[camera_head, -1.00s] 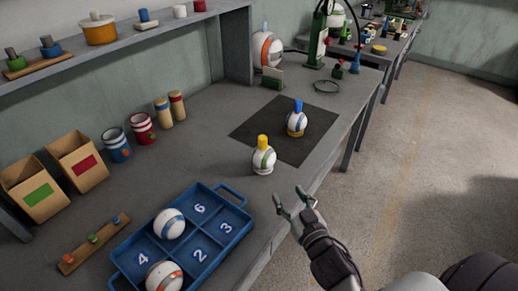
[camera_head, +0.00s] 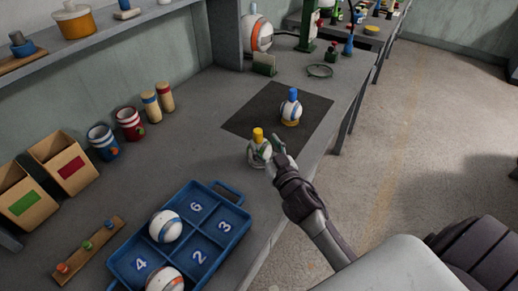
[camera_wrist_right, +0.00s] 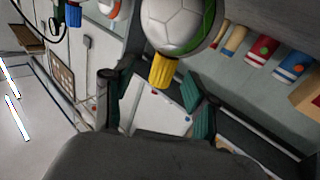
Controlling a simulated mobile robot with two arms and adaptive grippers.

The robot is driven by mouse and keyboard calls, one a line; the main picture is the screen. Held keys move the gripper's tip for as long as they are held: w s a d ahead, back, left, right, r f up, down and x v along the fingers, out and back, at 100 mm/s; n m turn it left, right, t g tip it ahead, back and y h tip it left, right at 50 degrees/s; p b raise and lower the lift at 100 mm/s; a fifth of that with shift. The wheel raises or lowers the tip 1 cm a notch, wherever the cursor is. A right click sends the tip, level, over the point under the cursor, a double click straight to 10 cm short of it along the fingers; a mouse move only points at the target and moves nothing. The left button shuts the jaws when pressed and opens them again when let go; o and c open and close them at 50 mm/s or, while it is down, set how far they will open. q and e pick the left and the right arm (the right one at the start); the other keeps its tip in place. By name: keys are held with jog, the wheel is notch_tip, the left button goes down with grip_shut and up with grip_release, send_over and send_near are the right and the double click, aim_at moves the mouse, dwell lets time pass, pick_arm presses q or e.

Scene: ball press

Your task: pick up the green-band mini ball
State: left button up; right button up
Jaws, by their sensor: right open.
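The green-band mini ball (camera_head: 258,149) is white with a yellow cap and stands upright on the table, just off the near corner of the dark mat. My right gripper (camera_head: 269,152) is open at its right side, its fingers partly covering it. In the right wrist view, the ball (camera_wrist_right: 178,25) appears upside down at the top, its yellow cap (camera_wrist_right: 164,72) pointing down between my spread fingers (camera_wrist_right: 157,100). I cannot tell whether the fingers touch it. My left gripper is not in view.
A blue-capped ball (camera_head: 291,108) stands on the dark mat (camera_head: 258,117). A blue numbered tray (camera_head: 232,221) with two larger balls sits nearer. Cups, wooden pegs and two boxes line the back. The table's edge runs beneath my right arm.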

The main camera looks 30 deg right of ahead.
aim_at(260, 141)
jog(key=w, duration=0.4)
jog(key=shift+w+f, duration=0.25)
jog(key=shift+f, duration=0.1)
jog(key=shift+s, duration=0.1)
jog(key=shift+c, duration=0.5)
grip_shut()
